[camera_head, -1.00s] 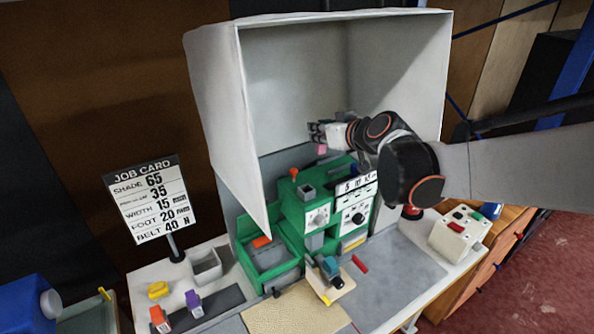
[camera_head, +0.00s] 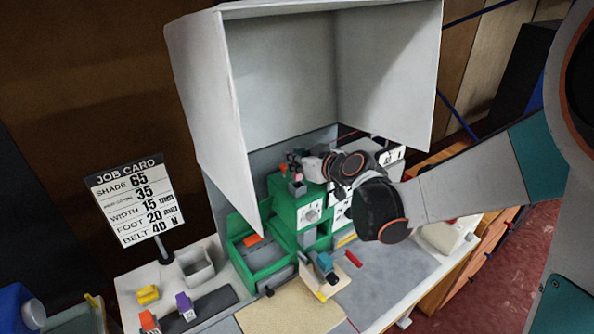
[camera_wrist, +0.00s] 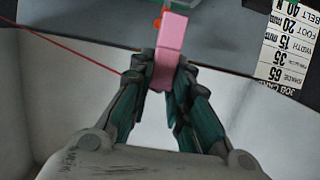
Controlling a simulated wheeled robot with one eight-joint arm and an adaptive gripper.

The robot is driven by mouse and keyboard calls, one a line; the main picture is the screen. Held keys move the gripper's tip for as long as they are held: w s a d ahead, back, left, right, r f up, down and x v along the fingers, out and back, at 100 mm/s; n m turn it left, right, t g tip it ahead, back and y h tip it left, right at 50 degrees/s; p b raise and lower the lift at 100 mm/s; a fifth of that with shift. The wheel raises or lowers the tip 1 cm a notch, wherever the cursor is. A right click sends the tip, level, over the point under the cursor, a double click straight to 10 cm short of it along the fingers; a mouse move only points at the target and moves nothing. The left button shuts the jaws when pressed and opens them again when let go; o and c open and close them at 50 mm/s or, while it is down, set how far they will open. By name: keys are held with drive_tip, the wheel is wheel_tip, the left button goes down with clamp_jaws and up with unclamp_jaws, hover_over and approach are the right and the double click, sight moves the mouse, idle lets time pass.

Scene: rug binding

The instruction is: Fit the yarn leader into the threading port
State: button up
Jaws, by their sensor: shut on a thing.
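My gripper (camera_head: 300,166) is shut on a pink block, the yarn leader (camera_head: 298,177). In the wrist view the pink leader (camera_wrist: 171,38) stands out beyond the fingertips of my gripper (camera_wrist: 164,70). In the head view the leader is just over a small grey open-topped socket (camera_head: 297,188) on top of the green machine (camera_head: 284,212); this looks like the threading port. I cannot tell whether the leader's lower end touches or enters it. The wrist view does not show the socket's opening clearly.
An orange knob (camera_head: 284,168) stands close left of the socket. A pale hood (camera_head: 280,80) surrounds the machine's back and sides. A thin red line (camera_wrist: 70,50) runs left of the fingers. The job card (camera_head: 135,198) stands at left. The grey front mat (camera_head: 385,267) has free room.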

sight(299, 174)
drive_tip(key=shift+f+b, duration=0.45)
drive_tip(key=shift+f, duration=1.85)
drive_tip(key=shift+f, duration=0.2)
drive_tip(key=o, duration=0.9)
drive_tip(key=shift+r, duration=0.1)
drive_tip(key=shift+c, duration=0.2)
drive_tip(key=shift+r, duration=0.1)
